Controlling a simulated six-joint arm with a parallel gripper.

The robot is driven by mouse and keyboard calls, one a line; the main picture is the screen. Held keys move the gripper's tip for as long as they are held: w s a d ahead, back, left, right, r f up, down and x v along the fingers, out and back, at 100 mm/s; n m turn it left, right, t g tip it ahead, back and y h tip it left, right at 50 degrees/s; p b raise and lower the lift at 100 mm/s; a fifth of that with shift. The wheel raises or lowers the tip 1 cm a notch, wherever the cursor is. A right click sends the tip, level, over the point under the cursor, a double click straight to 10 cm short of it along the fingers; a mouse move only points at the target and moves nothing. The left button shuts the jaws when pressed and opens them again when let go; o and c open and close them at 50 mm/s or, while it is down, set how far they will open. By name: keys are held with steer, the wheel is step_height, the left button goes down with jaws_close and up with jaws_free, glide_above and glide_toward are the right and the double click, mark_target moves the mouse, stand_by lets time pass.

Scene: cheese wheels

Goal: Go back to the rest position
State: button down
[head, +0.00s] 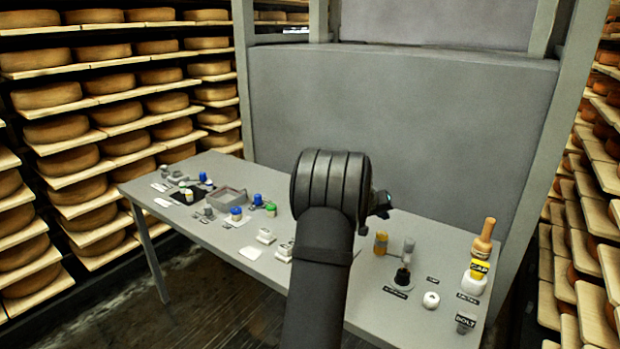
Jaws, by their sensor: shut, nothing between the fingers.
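My arm rises from the bottom middle of the head view, and its thick dark joint hides part of the table's centre. My gripper (382,204) shows only in small part, as a dark piece sticking out to the right of that joint, above the table. It is shut and empty. The fingers are mostly hidden. The grey table (205,243) stretches from left to right beneath the arm.
A grey tray (232,193), blue-capped containers (236,213) and small white blocks (266,236) lie left of the arm. A wooden-topped bottle (484,236), yellow-capped jar (475,280) and white round piece (431,300) stand right. A grey panel (420,130) backs the table; cheese shelves flank it.

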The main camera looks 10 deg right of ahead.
step_height(320, 180, up, 5)
steer(key=shift+f, duration=0.1)
stand_by(0.3)
